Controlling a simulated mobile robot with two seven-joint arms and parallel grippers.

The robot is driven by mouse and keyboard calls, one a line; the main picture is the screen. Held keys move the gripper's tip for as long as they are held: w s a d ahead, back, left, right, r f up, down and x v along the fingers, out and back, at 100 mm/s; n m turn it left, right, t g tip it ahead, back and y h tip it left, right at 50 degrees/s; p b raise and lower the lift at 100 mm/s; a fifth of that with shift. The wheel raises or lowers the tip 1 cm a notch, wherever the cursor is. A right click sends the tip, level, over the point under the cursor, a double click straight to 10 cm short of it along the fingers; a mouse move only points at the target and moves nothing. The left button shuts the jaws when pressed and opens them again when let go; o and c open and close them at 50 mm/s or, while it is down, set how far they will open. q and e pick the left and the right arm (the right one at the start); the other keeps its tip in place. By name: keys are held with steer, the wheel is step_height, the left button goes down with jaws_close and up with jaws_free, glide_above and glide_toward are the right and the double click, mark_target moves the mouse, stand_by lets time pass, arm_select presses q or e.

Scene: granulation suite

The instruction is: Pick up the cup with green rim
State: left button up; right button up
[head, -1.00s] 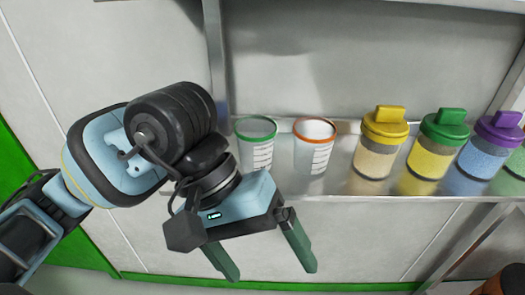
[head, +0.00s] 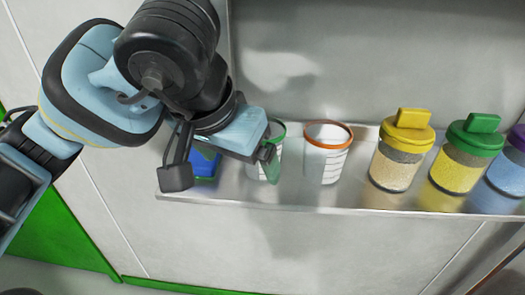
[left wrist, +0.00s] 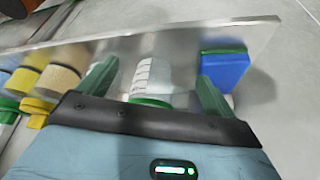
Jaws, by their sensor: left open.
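The cup with green rim (head: 264,163) stands on the metal shelf, partly hidden behind my left gripper in the head view. My left gripper (left wrist: 155,85) is open, with one finger on each side of the cup and nothing gripped. In the head view the left gripper (head: 240,165) is at the shelf's left end. My right gripper is not in view.
A cup with orange rim (head: 326,155) stands just right of the green-rimmed one. A blue block-like object (head: 205,165) with green sits to the left. Jars with yellow (head: 403,150) and green (head: 467,153) lids stand further right. The shelf's front edge (head: 300,207) is clear.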

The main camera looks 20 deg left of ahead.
arm_select(q)
steer(key=shift+w+d, duration=0.2)
steer(key=shift+w, duration=1.4)
steer(key=shift+w, duration=0.1)
steer(key=w, duration=0.4)
steer(key=shift+d, duration=0.25)
steer(key=shift+w+f, duration=0.1)
steer(key=shift+w, duration=0.3)
steer(key=shift+w+f, duration=0.1)
steer(key=shift+f, duration=0.35)
steer(key=c, duration=1.1)
steer(key=shift+o, duration=0.2)
